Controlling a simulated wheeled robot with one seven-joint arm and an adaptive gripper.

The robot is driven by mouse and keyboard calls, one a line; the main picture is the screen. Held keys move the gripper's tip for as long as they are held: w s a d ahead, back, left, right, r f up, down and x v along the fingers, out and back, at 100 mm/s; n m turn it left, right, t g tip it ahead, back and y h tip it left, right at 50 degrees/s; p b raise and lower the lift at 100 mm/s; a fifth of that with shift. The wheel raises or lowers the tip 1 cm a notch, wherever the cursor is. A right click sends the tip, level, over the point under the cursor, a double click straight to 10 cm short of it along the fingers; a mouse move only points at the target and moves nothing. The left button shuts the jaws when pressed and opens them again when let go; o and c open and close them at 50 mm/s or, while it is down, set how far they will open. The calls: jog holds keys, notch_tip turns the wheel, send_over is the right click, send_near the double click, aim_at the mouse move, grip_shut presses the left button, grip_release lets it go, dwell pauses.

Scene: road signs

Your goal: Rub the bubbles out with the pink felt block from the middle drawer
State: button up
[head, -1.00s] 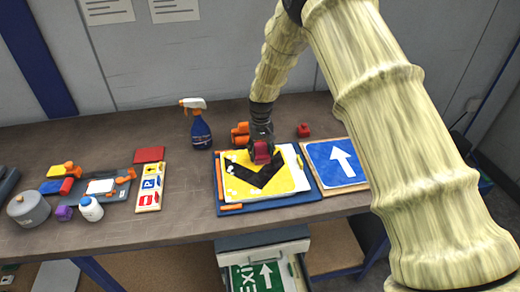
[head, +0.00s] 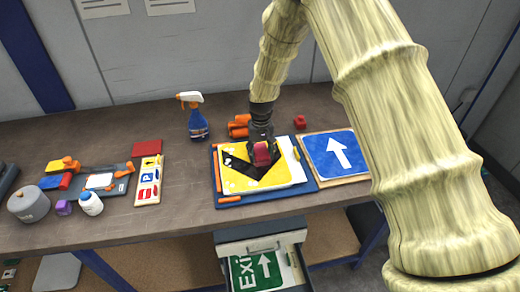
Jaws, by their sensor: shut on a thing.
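My gripper (head: 262,150) is shut on the pink felt block (head: 262,155) and holds it at the yellow sign (head: 240,182), over its black arrow. I cannot tell whether the block touches the face. The sign lies on a blue board (head: 222,190) on the workbench. Small pale spots that look like bubbles (head: 229,161) show on the left part of the sign. An open drawer (head: 262,246) below the bench holds a green exit sign (head: 258,271).
A blue arrow sign (head: 325,160) lies to the right of the board. A spray bottle (head: 195,118), orange pieces (head: 238,125) and a small red block (head: 299,122) stand behind. A sign strip (head: 149,180) and a tool tray (head: 105,180) lie left. Bare bench (head: 185,185) separates strip and board.

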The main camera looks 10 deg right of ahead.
aim_at(250, 187)
jog(key=shift+s+d+p, duration=0.15)
jog(key=shift+s+p, duration=1.05)
jog(key=shift+s, duration=3.7)
jog(key=shift+s, duration=0.1)
jog(key=shift+s+p, duration=0.35)
jog(key=shift+s, duration=1)
jog(key=shift+a+p, duration=0.3)
jog(key=shift+a, duration=2.7)
jog(key=shift+w, duration=0.15)
